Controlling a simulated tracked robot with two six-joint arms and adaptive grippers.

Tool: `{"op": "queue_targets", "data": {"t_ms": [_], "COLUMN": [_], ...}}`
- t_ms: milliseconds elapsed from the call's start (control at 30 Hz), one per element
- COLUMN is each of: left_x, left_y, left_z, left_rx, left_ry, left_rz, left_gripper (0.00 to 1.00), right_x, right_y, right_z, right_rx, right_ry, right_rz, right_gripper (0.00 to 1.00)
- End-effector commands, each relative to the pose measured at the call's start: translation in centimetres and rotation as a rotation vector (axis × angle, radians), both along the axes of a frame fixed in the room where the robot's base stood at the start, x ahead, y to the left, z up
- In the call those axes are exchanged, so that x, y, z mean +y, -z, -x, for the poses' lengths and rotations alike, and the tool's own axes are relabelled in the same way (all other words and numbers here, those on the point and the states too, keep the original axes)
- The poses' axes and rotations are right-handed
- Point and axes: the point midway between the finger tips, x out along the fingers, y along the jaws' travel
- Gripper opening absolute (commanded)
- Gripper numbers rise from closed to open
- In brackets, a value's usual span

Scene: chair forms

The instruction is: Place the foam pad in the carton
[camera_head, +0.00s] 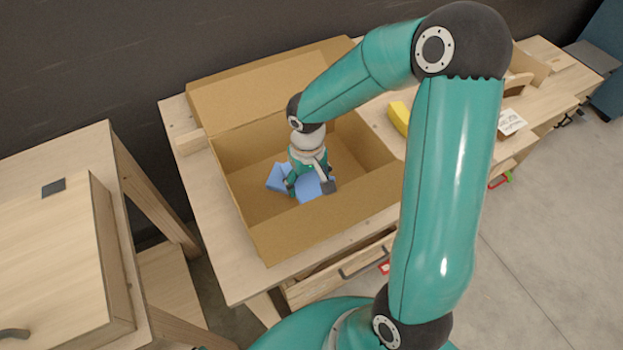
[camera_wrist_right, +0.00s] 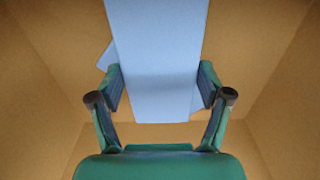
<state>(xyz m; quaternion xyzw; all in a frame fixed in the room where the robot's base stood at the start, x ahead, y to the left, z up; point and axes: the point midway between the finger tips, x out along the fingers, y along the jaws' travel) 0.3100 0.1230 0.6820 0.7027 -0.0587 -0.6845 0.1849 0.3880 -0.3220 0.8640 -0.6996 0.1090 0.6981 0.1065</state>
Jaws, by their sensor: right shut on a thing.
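The open cardboard carton (camera_head: 240,197) stands on the wooden workbench with its back flap raised. My right gripper (camera_head: 311,185) reaches down inside the carton. It is shut on a blue foam pad (camera_head: 309,188), gripping it by two opposite sides. In the right wrist view the pad (camera_wrist_right: 157,60) fills the space between the fingers of my right gripper (camera_wrist_right: 160,90), with the carton's brown walls around. Another blue piece (camera_head: 277,178) shows to the left of the held pad, partly hidden behind it. I cannot tell whether the held pad touches the carton floor. My left gripper is not in view.
A yellow object (camera_head: 399,117) lies on the workbench (camera_head: 215,243) right of the carton. A white card (camera_head: 511,121) and a wooden box (camera_head: 525,68) are farther right. A separate wooden cabinet (camera_head: 50,260) stands at left. The carton walls surround my right gripper closely.

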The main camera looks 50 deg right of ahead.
Motion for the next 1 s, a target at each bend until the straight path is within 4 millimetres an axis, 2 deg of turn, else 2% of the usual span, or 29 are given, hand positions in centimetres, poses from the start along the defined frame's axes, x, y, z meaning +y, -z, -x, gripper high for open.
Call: {"op": "queue_targets", "data": {"t_ms": [167,200,300,733,900,1000], "left_x": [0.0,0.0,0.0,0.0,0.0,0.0], "left_y": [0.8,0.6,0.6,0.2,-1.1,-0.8], "left_z": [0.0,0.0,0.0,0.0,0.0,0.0], "left_rx": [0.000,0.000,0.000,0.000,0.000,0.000], "left_ry": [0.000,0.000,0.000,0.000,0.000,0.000], "left_rz": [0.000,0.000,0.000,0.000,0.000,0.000], "left_gripper": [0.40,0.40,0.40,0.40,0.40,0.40], "right_x": [0.2,0.2,0.2,0.1,0.1,0.0], "right_y": [1.0,0.9,0.8,0.3,-1.0,-2.8], "right_z": [0.1,0.1,0.1,0.1,0.1,0.0], "right_rx": [0.003,0.003,0.003,0.003,0.001,-0.004], "right_ry": [-0.001,-0.001,-0.001,0.000,0.001,0.001], "right_rz": [-0.004,-0.004,-0.004,-0.003,-0.003,0.000], "right_gripper": [0.54,0.84,1.00,1.00,1.00,1.00]}}
